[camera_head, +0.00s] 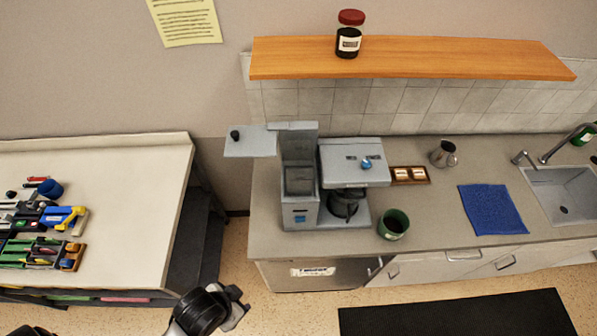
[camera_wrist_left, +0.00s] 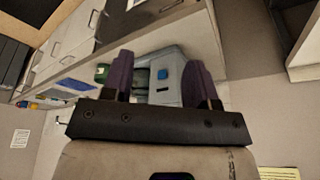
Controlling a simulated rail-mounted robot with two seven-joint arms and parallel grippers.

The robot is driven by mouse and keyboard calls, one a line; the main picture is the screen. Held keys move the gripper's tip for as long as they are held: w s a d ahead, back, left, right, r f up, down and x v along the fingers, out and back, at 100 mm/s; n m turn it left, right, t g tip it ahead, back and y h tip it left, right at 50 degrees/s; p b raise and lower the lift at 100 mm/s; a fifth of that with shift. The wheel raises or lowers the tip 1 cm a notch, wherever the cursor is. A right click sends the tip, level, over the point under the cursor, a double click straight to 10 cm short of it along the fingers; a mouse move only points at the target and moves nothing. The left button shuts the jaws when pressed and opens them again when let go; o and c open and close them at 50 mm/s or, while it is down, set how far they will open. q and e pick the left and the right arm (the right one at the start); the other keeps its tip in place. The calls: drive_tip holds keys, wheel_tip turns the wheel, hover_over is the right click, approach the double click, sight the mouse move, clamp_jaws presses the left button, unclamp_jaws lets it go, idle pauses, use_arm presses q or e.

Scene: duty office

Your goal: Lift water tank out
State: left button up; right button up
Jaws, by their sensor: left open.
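A grey coffee machine (camera_head: 355,175) stands at the left end of the counter. On its left side is a tall grey tank section (camera_head: 300,215), open at the top front, with a small blue mark low on its front. A flat grey lid (camera_head: 248,143) with a black knob extends to the left of its top. I cannot tell where the tank ends and its housing begins. My left gripper (camera_head: 236,305) is in front of and below the counter, apart from the machine. In the left wrist view its purple fingers (camera_wrist_left: 160,77) are open and empty, with the machine beyond them. My right gripper is out of view.
A glass pot (camera_head: 345,203) sits in the machine. A green cup (camera_head: 394,224), metal jug (camera_head: 443,153), small wooden tray (camera_head: 410,181) and blue cloth (camera_head: 492,209) are to its right. A shelf (camera_head: 420,60) with a jar (camera_head: 349,35) is above. A tool table (camera_head: 130,200) stands left.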

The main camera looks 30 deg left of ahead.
use_arm(q)
drive_tip(key=o, duration=0.8)
